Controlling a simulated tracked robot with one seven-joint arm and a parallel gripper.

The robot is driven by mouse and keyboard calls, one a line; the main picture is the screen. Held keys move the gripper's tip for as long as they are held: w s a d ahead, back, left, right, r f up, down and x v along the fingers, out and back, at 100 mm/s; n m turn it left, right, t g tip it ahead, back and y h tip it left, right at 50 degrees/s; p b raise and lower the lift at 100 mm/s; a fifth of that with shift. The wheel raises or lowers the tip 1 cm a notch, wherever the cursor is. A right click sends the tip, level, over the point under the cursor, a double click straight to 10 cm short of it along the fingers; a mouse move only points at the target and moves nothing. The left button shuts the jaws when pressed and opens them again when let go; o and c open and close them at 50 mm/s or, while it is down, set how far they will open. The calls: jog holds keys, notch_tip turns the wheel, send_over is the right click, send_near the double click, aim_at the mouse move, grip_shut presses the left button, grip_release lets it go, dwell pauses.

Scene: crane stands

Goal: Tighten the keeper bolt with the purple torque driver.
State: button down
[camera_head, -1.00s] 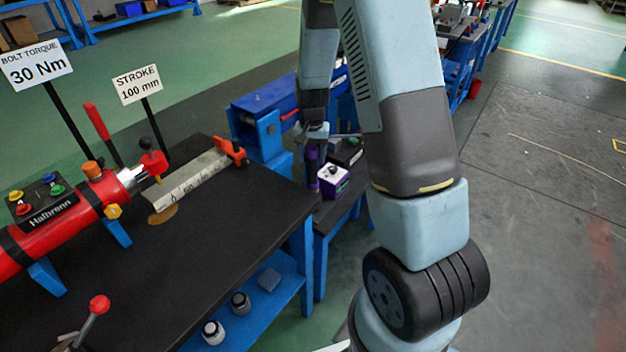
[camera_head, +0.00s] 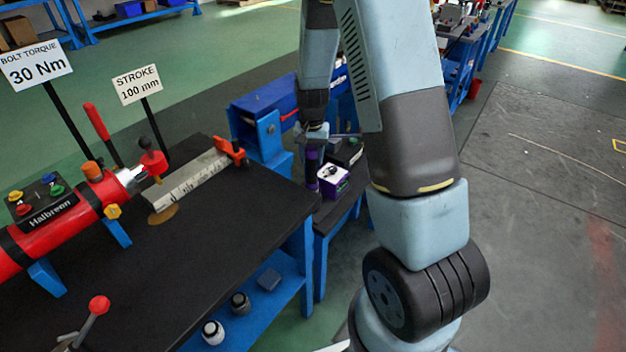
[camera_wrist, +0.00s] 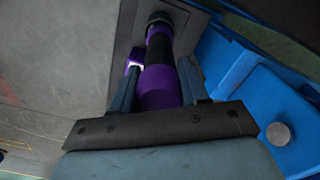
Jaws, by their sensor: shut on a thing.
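The purple torque driver (camera_head: 312,165) stands upright at the small dark side table, with my gripper (camera_head: 315,136) over it. In the wrist view the driver (camera_wrist: 160,85) has a purple grip with a black section, and my gripper (camera_wrist: 158,98) is shut on it, a finger on each side. The driver's lower end is at or near the table surface; I cannot tell whether it touches. An orange bolt head (camera_head: 92,170) shows on the red cylinder (camera_head: 75,222); I cannot tell if it is the keeper bolt. A sign (camera_head: 36,65) reads "BOLT TORQUE 30 Nm".
A purple and white battery-like box (camera_head: 332,180) stands just right of the driver, with a dark box (camera_head: 347,152) behind it. A blue stand (camera_head: 265,135) rises close on the left. The black workbench (camera_head: 200,260) carries a ruler (camera_head: 188,187). Open floor lies to the right.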

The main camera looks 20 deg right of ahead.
jog(key=shift+r, duration=0.2)
jog(key=shift+r, duration=5.6)
